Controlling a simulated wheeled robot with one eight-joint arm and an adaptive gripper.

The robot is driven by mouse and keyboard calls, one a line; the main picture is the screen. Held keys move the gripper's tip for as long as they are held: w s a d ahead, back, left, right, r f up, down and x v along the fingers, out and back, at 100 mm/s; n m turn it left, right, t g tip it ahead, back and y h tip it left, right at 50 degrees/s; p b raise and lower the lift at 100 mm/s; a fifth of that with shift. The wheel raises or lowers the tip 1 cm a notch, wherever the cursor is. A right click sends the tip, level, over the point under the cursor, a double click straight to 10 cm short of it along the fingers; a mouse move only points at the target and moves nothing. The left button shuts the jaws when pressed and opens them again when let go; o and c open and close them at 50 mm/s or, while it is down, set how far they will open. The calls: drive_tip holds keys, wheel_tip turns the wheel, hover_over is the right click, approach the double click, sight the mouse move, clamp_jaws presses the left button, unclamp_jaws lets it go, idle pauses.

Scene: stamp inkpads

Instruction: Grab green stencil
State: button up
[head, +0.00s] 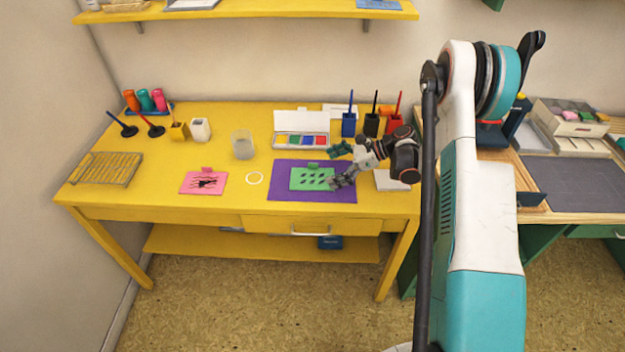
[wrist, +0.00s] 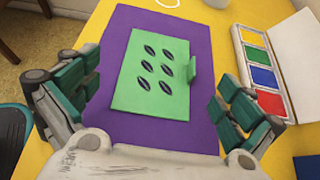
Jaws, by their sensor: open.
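The green stencil (head: 311,180) is a flat green sheet with several dark oval cut-outs and a small raised tab on one edge. It lies on the purple mat (head: 284,191) on the yellow table. In the wrist view the stencil (wrist: 150,70) is ahead of my gripper, with its tab (wrist: 191,69) on the right edge. My gripper (head: 341,165) is open and empty at the mat's right side in the head view. In the wrist view its two green-padded fingers (wrist: 160,105) stand apart, one on each side of the mat, and do not touch the stencil.
A pink stencil (head: 203,183) and a white ring (head: 255,178) lie left of the mat. An open paint box (head: 301,139) stands behind it. Blue, black and red pots with brushes stand behind my gripper. A wire rack (head: 105,168) is at the far left.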

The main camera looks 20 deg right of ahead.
sight(301, 178)
drive_tip(key=b+x, duration=0.2)
drive_tip(key=x, duration=0.3)
drive_tip(key=shift+f, duration=0.15)
drive_tip(key=shift+c, duration=0.6)
drive_tip(key=c, duration=0.6)
